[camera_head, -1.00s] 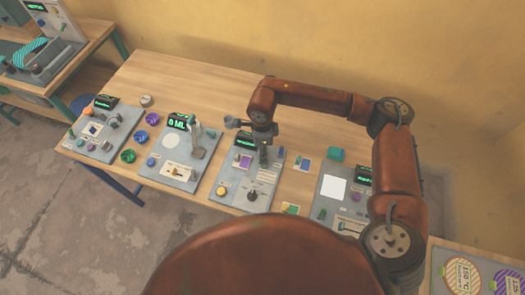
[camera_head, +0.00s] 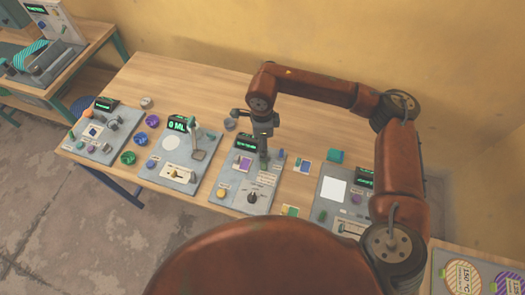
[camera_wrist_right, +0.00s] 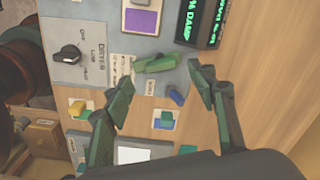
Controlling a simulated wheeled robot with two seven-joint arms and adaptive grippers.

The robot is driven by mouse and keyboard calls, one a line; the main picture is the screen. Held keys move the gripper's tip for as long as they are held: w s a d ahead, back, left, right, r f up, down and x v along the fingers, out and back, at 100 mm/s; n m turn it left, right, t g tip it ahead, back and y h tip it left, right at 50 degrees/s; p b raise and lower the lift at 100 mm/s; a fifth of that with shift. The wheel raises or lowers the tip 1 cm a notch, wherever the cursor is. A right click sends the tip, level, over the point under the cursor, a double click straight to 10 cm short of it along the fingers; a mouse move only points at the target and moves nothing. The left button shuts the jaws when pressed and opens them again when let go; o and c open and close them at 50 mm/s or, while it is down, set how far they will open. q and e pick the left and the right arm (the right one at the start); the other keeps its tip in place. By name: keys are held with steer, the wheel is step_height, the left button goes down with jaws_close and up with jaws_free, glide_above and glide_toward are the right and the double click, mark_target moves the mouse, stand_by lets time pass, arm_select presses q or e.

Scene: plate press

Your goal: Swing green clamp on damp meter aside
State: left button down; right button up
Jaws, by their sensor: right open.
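The damp meter is a grey panel with a green-lit display (camera_head: 246,142); the display (camera_wrist_right: 194,22) also shows at the top of the right wrist view. The green clamp (camera_wrist_right: 155,63) lies across the panel near its edge in the right wrist view, by a small blue part (camera_wrist_right: 176,97). My right gripper (camera_wrist_right: 160,91) is open, one green finger on each side of the clamp, with visible gaps and no clear grip. In the head view the right gripper (camera_head: 264,158) points down over the panel and largely hides the clamp. My left gripper is not in view.
The panel has a black dryer knob (camera_wrist_right: 68,59), a purple square (camera_wrist_right: 140,21) and a yellow button (camera_head: 221,193). Other panels stand left (camera_head: 182,155) and right (camera_head: 333,189). The table's back is mostly clear.

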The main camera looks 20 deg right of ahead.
step_height(320, 180, up, 6)
stand_by(0.7)
